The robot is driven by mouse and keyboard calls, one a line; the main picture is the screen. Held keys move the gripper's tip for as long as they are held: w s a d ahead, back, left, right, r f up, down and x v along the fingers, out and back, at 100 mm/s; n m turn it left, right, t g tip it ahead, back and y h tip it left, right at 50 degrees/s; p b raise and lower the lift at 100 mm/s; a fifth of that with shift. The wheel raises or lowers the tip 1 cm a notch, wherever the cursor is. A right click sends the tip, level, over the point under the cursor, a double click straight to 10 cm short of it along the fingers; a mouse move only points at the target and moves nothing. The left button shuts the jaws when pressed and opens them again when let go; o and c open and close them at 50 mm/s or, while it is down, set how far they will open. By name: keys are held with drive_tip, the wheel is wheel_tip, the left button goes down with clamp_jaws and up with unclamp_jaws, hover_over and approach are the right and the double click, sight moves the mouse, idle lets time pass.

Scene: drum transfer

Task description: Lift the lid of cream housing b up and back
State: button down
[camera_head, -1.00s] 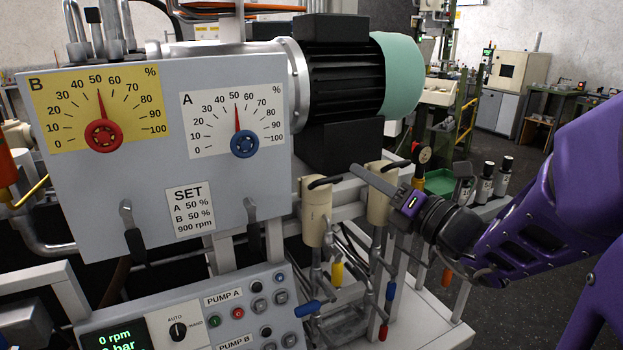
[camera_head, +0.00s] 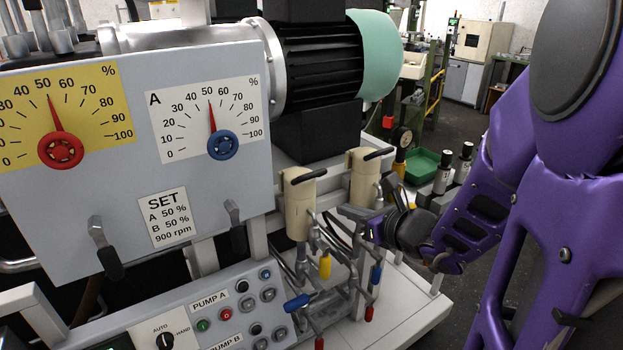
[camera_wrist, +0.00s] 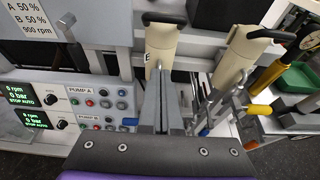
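Two cream housings stand side by side on the rig, each with a black bar handle across its top. The left one (camera_head: 297,212) also shows in the wrist view (camera_wrist: 164,42), with a partly hidden letter that may be B. The right one (camera_head: 364,182) also shows in the wrist view (camera_wrist: 233,55). Both tops look closed. My gripper (camera_head: 347,212) is below and in front of them, by the gap between. In the wrist view its fingers (camera_wrist: 160,75) look closed together, pointing at the left housing's lower part, with nothing seen between them. Contact cannot be told.
Pipes and coloured valve levers, such as a yellow one (camera_head: 325,265) and a blue one (camera_head: 297,303), crowd the space below the housings. The pump panel (camera_head: 235,305) is to the left. A black motor (camera_head: 320,62) sits behind. A green tray (camera_head: 424,165) is at right.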

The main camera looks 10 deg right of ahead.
sight(303, 180)
drive_tip(key=w+a, duration=0.3)
drive_tip(key=w, duration=0.5)
drive_tip(key=shift+w+a+r, duration=0.35)
drive_tip(key=shift+w+r, duration=0.05)
drive_tip(key=shift+a+r, duration=0.1)
drive_tip(key=shift+r, duration=0.05)
drive_tip(key=shift+r, duration=0.1)
drive_tip(key=shift+w+r, duration=0.15)
drive_tip(key=shift+r, duration=0.05)
